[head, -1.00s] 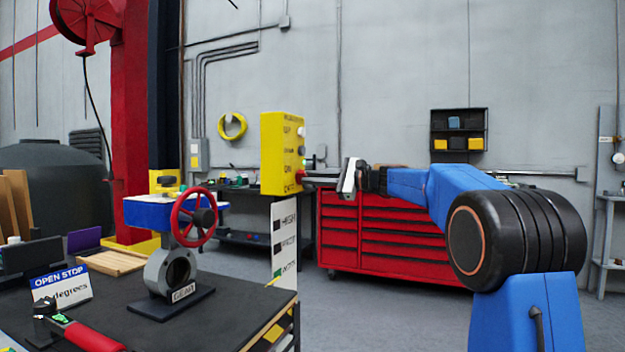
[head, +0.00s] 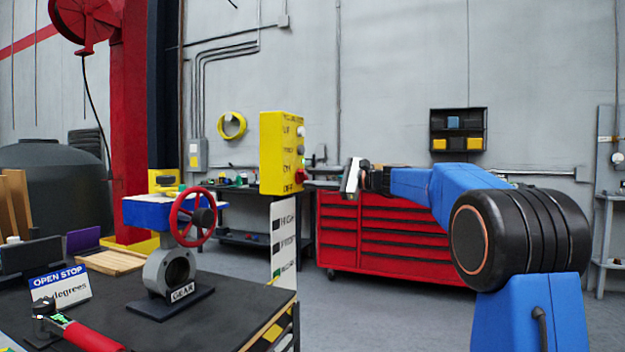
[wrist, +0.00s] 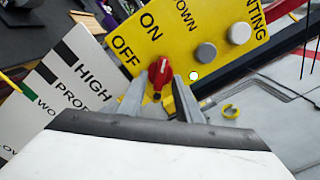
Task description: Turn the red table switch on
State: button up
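The red switch (wrist: 160,72) is a knob on a yellow control box (wrist: 205,50), near the printed words ON and OFF. In the wrist view its grip stands roughly upright, with a dark end at the bottom. My gripper (wrist: 160,80) is open, with one grey finger on each side of the knob in the picture. I cannot tell whether either finger touches it. In the head view the yellow box (head: 281,153) stands at the middle, and my gripper (head: 352,179) is right of its button face. The switch is small and unclear there.
A dark table (head: 230,315) with a red-wheeled valve (head: 194,217) is at left. A red tool cabinet (head: 385,245) stands behind my arm.

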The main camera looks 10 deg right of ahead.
jog(key=v, duration=1.6)
jog(key=shift+s+d, duration=0.1)
jog(key=shift+d, duration=0.05)
jog(key=s+a+f+n+g+h, duration=0.3)
jog(key=s+a+f, duration=0.4)
jog(key=s+f, duration=0.35)
jog(key=s+a+f+n+g+h, duration=0.2)
jog(key=s+a+f+n+h, duration=0.15)
jog(key=s+a+f, duration=0.55)
jog(key=s+d+f+n+h, duration=0.2)
jog(key=s+f+n, duration=0.1)
jog(key=s+f, duration=0.4)
jog(key=s+d+f+n+h, duration=0.3)
jog(key=s+f, duration=0.5)
jog(key=s, duration=0.2)
jog(key=s+d+f+n+h, duration=0.3)
jog(key=s+f, duration=0.4)
jog(key=s, duration=0.2)
jog(key=shift+s+f+g, duration=0.15)
jog(key=shift+s+g, duration=0.15)
jog(key=shift+g, duration=0.1)
